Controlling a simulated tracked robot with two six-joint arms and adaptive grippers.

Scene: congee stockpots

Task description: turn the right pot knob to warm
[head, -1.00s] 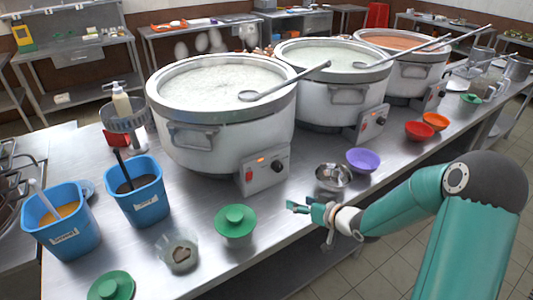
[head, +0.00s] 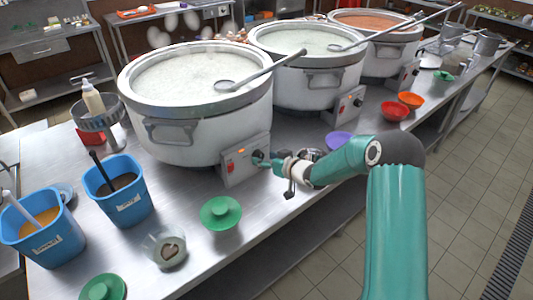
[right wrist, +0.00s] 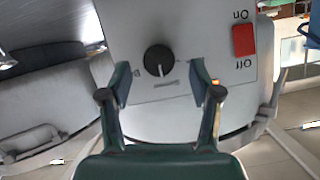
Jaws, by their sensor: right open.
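Three large white pots of food stand in a row: the nearest (head: 200,140), the middle (head: 300,90) and the farthest (head: 385,62). My right gripper (head: 264,158) is at the front of the nearest pot's control box (head: 240,170). In the right wrist view this gripper (right wrist: 160,74) is open, with one finger on each side of a black knob (right wrist: 159,59) and a gap on both sides. The knob's pale mark points down in that upside-down picture. A red On/Off switch (right wrist: 244,40) sits beside it. The labels around the knob are too small to read. My left gripper is not in view.
A ladle (head: 225,86) lies across the nearest pot's rim. Two blue tubs (head: 120,190) are at the left. A purple bowl (head: 338,141) is partly hidden behind my arm.

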